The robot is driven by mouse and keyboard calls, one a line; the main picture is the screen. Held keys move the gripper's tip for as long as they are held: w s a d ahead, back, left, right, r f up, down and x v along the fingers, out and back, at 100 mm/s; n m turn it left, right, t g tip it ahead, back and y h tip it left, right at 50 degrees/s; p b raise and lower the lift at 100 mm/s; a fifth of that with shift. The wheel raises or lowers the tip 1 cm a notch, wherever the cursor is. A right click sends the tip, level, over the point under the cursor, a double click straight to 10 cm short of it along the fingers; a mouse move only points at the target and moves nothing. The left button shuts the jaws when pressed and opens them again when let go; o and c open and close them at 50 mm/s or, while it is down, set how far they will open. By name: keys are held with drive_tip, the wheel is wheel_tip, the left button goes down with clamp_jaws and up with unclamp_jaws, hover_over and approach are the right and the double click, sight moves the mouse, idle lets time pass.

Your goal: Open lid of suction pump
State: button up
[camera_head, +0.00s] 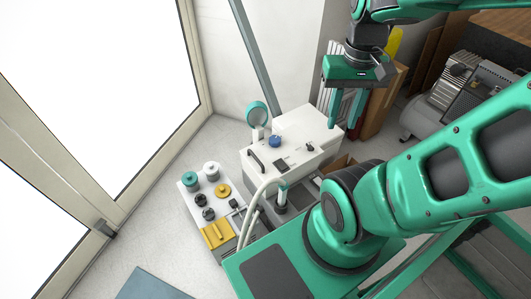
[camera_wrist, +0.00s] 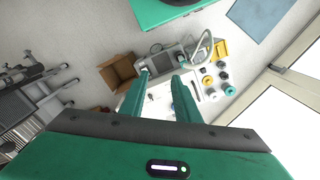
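The suction pump (camera_head: 312,127) is a white box on the floor near the wall. Its top carries a blue knob (camera_head: 275,141), a black handle (camera_head: 256,161) and dark fittings. Its lid looks closed, though I cannot clearly make out the seam. My gripper (camera_head: 342,124) hangs above the pump's right rear side, fingers pointing down, apart from it. In the wrist view my gripper (camera_wrist: 163,76) has its two green fingers spread with nothing held. The white pump (camera_wrist: 159,108) shows below and between them, partly hidden by the fingers and gripper body.
A white tray (camera_head: 188,188) with several teal, black and yellow parts stands left of the pump. Pale hoses (camera_head: 255,205) curve in front. A cardboard box (camera_wrist: 118,71) lies beside the pump. A metal compressor (camera_head: 470,85) stands at the right.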

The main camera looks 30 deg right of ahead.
drive_tip(key=w+f+n+h, duration=0.15)
drive_tip(key=w+f, duration=0.25)
drive_tip(key=w, duration=0.6)
drive_tip(key=n, duration=0.5)
hover_over(256, 158)
drive_tip(key=a, duration=0.3)
wheel_tip(256, 158, down, 23)
drive_tip(key=shift+h, duration=0.25)
drive_tip(key=d+f, duration=0.1)
drive_tip(key=f, duration=0.6)
drive_tip(key=d+f, duration=0.1)
drive_tip(key=f, duration=0.2)
drive_tip(key=shift+w+d+f, duration=0.1)
drive_tip(key=shift+d+f, duration=0.1)
drive_tip(key=shift+d, duration=0.1)
drive_tip(key=shift+c, duration=0.2)
clamp_jaws()
